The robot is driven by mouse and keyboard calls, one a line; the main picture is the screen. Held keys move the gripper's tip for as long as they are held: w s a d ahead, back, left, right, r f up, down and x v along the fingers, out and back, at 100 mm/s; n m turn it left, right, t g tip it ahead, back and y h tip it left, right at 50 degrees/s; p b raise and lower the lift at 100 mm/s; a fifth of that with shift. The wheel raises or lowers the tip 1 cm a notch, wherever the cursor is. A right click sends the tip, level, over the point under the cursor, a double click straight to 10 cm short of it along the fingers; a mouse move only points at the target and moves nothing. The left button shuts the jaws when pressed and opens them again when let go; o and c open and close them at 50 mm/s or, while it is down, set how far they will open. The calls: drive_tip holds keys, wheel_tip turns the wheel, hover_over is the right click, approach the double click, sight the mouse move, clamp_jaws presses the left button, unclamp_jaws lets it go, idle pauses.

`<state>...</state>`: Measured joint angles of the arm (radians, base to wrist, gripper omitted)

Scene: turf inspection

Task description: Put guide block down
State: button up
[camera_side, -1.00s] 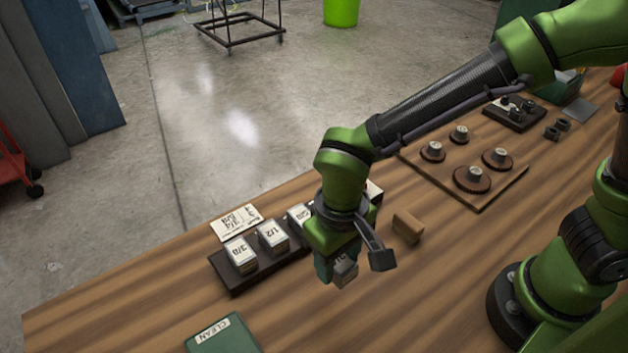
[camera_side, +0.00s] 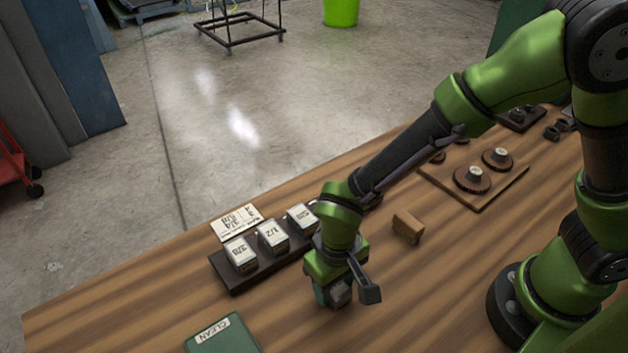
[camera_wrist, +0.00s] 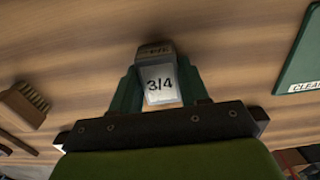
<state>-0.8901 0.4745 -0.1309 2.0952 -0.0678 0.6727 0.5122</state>
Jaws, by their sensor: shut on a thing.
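The guide block (camera_wrist: 160,84), with a pale face marked 3/4, sits between the two green fingers of my gripper (camera_wrist: 158,92) in the wrist view. My gripper is shut on it. In the side view my gripper (camera_side: 333,292) is low over the bare wood in front of the dark rack, and the guide block (camera_side: 341,293) shows as a grey end at its jaws. I cannot tell whether the block's underside touches the table.
The dark rack (camera_side: 233,284) holds several marked blocks, with a printed card (camera_side: 237,222) behind it. A green CLEAN mat (camera_side: 224,336) lies at the front left. A wooden brush (camera_side: 408,226) lies right of my gripper. A board (camera_side: 490,200) with round pieces is farther right.

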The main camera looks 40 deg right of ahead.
drive_tip(key=o, duration=1.1)
drive_tip(key=shift+f, duration=0.1)
drive_tip(key=shift+c, duration=0.2)
wheel_tip(320, 180, up, 12)
drive_tip(key=s+d+r+m+t+y, duration=0.1)
drive_tip(key=d+r+m+t, duration=0.1)
drive_tip(key=d+r, duration=0.4)
drive_tip(key=s+d+r+m+t+y, duration=0.1)
drive_tip(key=d+r+t, duration=0.4)
drive_tip(key=d, duration=1)
drive_tip(key=shift+d+r+m, duration=0.35)
drive_tip(key=shift+r+m, duration=0.15)
drive_tip(key=shift+r, duration=0.05)
